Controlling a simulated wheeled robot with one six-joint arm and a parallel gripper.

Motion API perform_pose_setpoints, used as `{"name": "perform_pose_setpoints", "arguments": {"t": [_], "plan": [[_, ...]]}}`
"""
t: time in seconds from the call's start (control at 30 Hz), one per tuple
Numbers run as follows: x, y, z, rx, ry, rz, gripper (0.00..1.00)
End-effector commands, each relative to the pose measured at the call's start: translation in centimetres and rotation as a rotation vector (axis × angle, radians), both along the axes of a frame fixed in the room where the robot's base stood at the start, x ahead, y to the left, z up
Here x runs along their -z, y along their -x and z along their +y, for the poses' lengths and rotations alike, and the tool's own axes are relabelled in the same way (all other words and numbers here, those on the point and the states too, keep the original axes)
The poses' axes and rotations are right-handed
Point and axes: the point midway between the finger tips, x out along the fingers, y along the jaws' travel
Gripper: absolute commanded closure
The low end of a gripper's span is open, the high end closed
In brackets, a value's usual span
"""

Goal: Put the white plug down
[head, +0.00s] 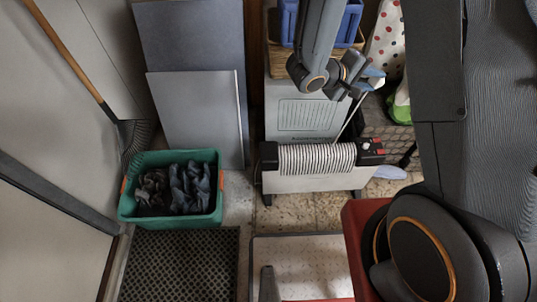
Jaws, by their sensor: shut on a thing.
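My gripper (370,81) is in the upper middle of the head view, in the air above the right end of a heater. It is shut at the top of a pale cord (349,118) that rises from behind the heater. The white plug at the cord's end is between the fingers, mostly hidden and too small to make out clearly. The low white heater (315,183) stands on the floor, with white cord wound in many turns along its top (317,158) and red switches at its right end.
A green crate (170,217) of dark cloths stands left of the heater. A grey panelled box (306,112) and a blue crate (350,22) are behind it. A dark mat (180,265) and a light board (305,262) lie in front. A narrow floor strip (295,212) is bare.

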Motion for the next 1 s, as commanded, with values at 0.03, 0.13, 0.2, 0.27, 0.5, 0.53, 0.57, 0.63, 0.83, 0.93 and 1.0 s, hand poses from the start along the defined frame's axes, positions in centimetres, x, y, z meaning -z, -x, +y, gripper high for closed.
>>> {"name": "perform_pose_setpoints", "arguments": {"t": [0.03,0.13,0.2,0.27,0.5,0.53,0.57,0.63,0.83,0.93,1.0], "plan": [[1.7,0.4,-0.2,0.074,-0.043,0.012,1.0],[4.4,1.8,-0.1,0.229,-0.139,0.038,1.0],[6.3,2.8,0.2,0.338,-0.209,0.048,1.0],[8.0,3.5,0.8,0.433,-0.273,0.052,1.0],[15.1,5.6,5.1,0.825,-0.552,-0.006,1.0],[16.1,5.7,6.0,0.877,-0.589,-0.02,1.0],[17.0,5.8,6.9,0.929,-0.625,-0.04,1.0],[19.3,5.7,9.2,1.05,-0.713,-0.093,1.0],[25.4,2.9,18.0,1.4,-0.947,-0.337,1.0],[27.3,0.3,22.4,1.544,-1.027,-0.478,1.0],[28.1,-1.6,24.8,1.624,-1.064,-0.568,1.0]]}}
